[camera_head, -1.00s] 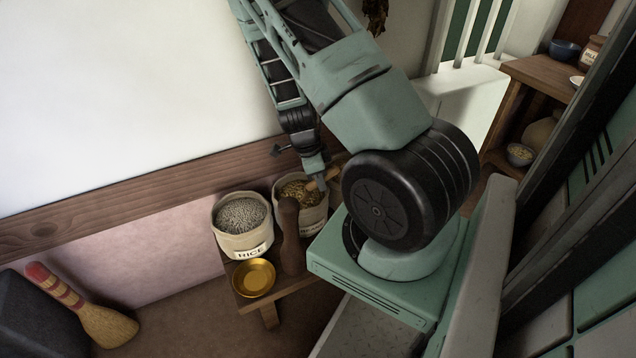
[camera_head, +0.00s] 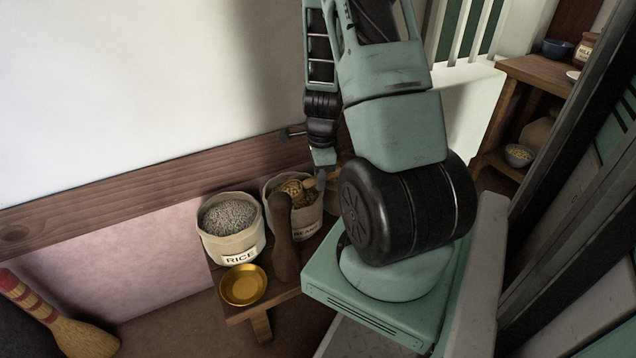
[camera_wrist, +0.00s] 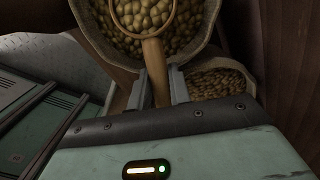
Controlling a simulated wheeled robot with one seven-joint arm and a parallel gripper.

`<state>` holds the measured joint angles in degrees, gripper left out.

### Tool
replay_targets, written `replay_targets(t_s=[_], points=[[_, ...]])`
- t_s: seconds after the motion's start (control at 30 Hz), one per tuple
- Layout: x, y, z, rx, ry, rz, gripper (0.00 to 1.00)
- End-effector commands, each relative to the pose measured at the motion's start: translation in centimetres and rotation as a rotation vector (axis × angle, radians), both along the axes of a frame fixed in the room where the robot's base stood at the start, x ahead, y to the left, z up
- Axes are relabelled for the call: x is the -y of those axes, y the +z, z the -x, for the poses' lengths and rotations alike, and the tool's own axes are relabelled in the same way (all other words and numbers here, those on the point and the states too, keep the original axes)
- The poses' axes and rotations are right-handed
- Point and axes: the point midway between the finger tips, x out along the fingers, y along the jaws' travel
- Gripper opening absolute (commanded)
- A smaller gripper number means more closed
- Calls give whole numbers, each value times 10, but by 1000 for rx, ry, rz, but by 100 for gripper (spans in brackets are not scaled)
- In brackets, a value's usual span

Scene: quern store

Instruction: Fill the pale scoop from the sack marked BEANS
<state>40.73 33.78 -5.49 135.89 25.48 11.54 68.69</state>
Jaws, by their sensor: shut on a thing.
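The sack marked BEANS (camera_head: 307,227) stands on a low bench, its label partly hidden. My gripper (camera_wrist: 158,88) is shut on the handle of the pale scoop (camera_wrist: 154,57). In the head view my gripper (camera_head: 322,172) is just above the sack's right side. The scoop (camera_head: 310,183) reaches left from it over the sack mouth. In the wrist view beans show inside the scoop's round rim and the sack's beans (camera_wrist: 190,18) lie around it. I cannot tell how deep the scoop sits in them.
The sack marked RICE (camera_head: 233,246) stands left of the beans. A brown upright post-like object (camera_head: 284,245) stands before the sacks, and a gold bowl (camera_head: 243,286) is on the bench (camera_head: 257,314). Another open sack (camera_wrist: 248,82) is close by. A broom (camera_head: 70,328) leans at left.

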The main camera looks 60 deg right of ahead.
Motion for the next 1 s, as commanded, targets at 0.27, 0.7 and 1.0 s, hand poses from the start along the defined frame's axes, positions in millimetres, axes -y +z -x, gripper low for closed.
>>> replay_targets(t_s=[0.27,0.7,1.0], points=[[4,-4,4,53,-5,-45,0],[7,-4,7,150,-3,-124,0],[7,10,7,211,0,-179,0]])
